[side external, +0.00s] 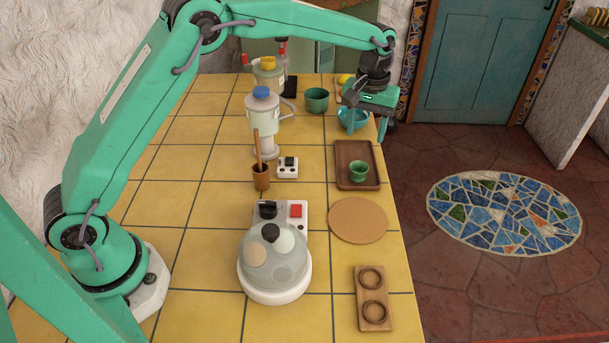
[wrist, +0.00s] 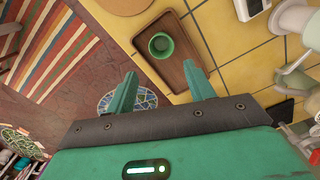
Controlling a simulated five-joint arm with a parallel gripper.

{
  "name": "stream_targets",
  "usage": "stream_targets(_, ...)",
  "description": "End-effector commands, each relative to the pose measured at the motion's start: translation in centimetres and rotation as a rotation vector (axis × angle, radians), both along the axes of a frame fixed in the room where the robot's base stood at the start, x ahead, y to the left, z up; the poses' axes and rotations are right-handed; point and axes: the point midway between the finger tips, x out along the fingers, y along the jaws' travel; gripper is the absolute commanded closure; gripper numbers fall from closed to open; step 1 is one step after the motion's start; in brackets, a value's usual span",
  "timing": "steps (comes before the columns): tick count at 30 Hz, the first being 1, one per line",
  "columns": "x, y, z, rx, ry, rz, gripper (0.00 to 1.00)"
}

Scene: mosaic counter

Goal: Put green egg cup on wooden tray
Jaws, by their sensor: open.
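The green egg cup (side external: 359,170) stands upright on the wooden tray (side external: 344,152), toward its near end, at the counter's right edge. In the wrist view the egg cup (wrist: 161,46) shows from above, with bare tray (wrist: 180,75) around it. My gripper (side external: 366,133) is open and empty, beyond the tray and above the counter's right edge. Its fingers (wrist: 163,92) point toward the tray and stand apart from the cup in the wrist view.
A blue bowl (side external: 352,118) sits partly behind my gripper, and a green bowl (side external: 317,99) stands left of it. A cork mat (side external: 358,220), a two-ring wooden holder (side external: 373,298) and a domed egg cooker (side external: 274,266) are nearer. A wooden cup with a spoon (side external: 261,177) stands left.

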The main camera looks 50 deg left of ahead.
Motion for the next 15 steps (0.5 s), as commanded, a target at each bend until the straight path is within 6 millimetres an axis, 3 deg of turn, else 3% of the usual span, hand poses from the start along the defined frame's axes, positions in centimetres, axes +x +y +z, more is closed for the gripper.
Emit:
stream_targets(7,-0.7,0.5,1.4,-0.003,-0.016,-0.011,0.47)
stream_targets(15,-3.7,2.5,6.0,-0.011,-0.076,-0.055,0.47)
